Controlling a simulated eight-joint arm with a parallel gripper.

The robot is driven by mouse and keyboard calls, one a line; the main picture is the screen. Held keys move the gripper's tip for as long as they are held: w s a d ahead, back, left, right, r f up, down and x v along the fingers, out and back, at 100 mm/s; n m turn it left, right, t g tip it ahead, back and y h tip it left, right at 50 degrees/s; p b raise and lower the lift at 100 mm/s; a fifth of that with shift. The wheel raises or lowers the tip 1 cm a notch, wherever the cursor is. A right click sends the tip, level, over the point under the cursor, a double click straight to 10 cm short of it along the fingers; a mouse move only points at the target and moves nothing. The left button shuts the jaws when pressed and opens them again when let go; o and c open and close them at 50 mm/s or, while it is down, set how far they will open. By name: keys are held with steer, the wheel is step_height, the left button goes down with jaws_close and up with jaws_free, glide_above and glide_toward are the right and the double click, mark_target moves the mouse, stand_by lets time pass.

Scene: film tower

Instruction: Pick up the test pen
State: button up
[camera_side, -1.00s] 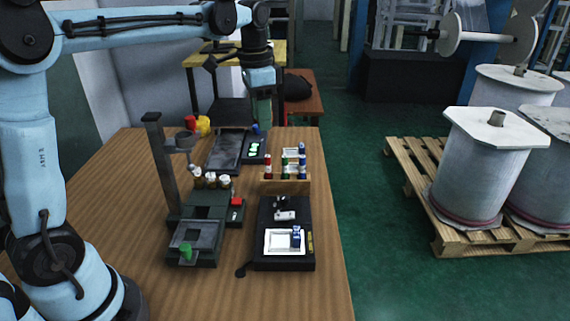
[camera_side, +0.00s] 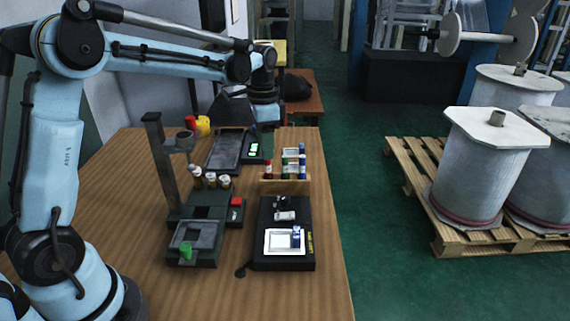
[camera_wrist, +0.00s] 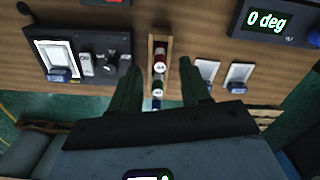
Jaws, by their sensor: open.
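Test pens stand upright in a small wooden rack (camera_side: 287,186) on the table: a red pen (camera_side: 268,169), a green pen (camera_side: 285,168) and a blue pen (camera_side: 302,162). The wrist view shows the rack (camera_wrist: 151,50) from above, with the red pen (camera_wrist: 160,60), the green pen (camera_wrist: 158,84) and the blue pen (camera_wrist: 157,104) in a row. My gripper (camera_wrist: 159,62) is open, its dark green fingers on either side of the row in that view. I see no contact with the pens.
A black device with a white tray (camera_side: 268,243) stands in front of the rack. A grey stand with a tall post (camera_side: 163,170) is to the left.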

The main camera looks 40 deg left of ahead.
mark_target(268, 174)
step_height(268, 174, down, 4)
steer(key=shift+w+d+f, duration=0.1)
jaws_close()
stand_by(0.4)
